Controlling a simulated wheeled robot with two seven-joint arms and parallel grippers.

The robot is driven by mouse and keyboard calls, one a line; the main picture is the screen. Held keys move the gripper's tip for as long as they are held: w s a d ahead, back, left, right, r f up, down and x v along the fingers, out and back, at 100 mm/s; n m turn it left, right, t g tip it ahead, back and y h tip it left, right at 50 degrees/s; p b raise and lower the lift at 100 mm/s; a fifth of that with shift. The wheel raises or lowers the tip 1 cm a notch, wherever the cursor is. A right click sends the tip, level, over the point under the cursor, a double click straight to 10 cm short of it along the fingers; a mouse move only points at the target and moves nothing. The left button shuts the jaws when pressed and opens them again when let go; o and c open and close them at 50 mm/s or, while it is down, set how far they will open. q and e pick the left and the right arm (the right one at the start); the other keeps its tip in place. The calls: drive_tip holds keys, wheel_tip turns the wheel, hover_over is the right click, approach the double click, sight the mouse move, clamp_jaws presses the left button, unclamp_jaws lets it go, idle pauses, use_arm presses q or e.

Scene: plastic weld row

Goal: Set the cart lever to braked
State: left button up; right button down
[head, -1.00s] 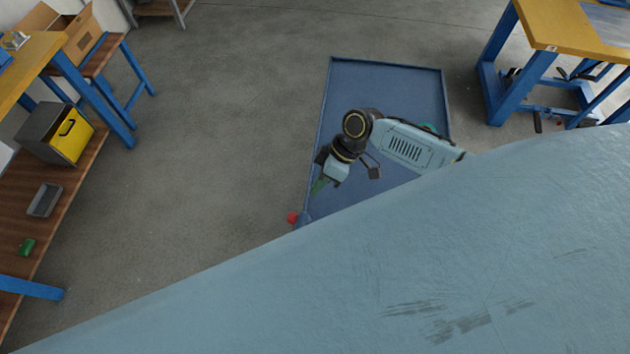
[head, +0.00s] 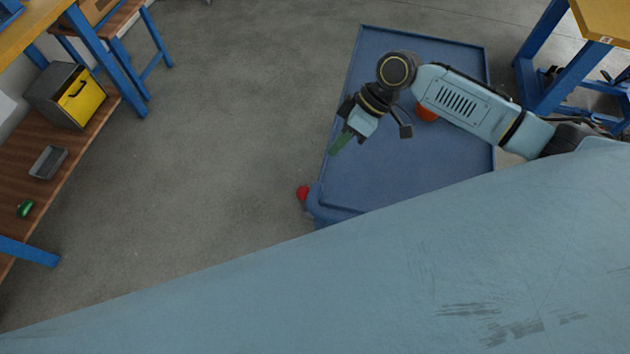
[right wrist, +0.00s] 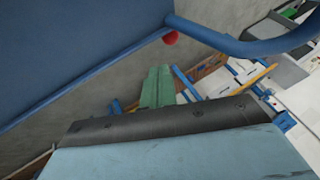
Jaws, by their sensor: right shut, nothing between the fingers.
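The blue cart (head: 385,180) stands on the floor in the middle of the head view. A red knob (head: 303,192), seemingly the lever's end, sticks out at its near left corner. In the right wrist view the red knob (right wrist: 171,38) shows beside the cart's blue bar (right wrist: 255,46); the lever's arm is hidden, and I cannot tell its setting. My right gripper (head: 341,141) is shut and empty, its green fingers over the cart's left edge, apart from the knob. The fingers (right wrist: 157,88) also show in the right wrist view. My left gripper is out of view.
A shelf at left holds a yellow-fronted box (head: 82,102), a grey tray (head: 48,162) and a green thing (head: 25,209). A yellow-topped table (head: 606,20) stands at far right. Floor left of the cart is clear.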

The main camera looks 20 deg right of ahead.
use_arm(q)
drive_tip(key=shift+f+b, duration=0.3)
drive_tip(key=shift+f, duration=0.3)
use_arm(e)
drive_tip(key=shift+f, duration=0.1)
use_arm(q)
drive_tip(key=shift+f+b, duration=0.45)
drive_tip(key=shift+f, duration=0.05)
use_arm(e)
drive_tip(key=x, duration=0.9)
drive_tip(key=shift+a+f, duration=0.25)
drive_tip(key=shift+f, duration=0.1)
drive_tip(key=shift+s, duration=0.15)
use_arm(q)
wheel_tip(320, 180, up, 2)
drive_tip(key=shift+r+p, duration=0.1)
drive_tip(key=shift+p, duration=0.9)
use_arm(e)
drive_tip(key=shift+s+a+r, duration=0.2)
drive_tip(key=shift+s+a, duration=0.35)
drive_tip(key=shift+s, duration=0.25)
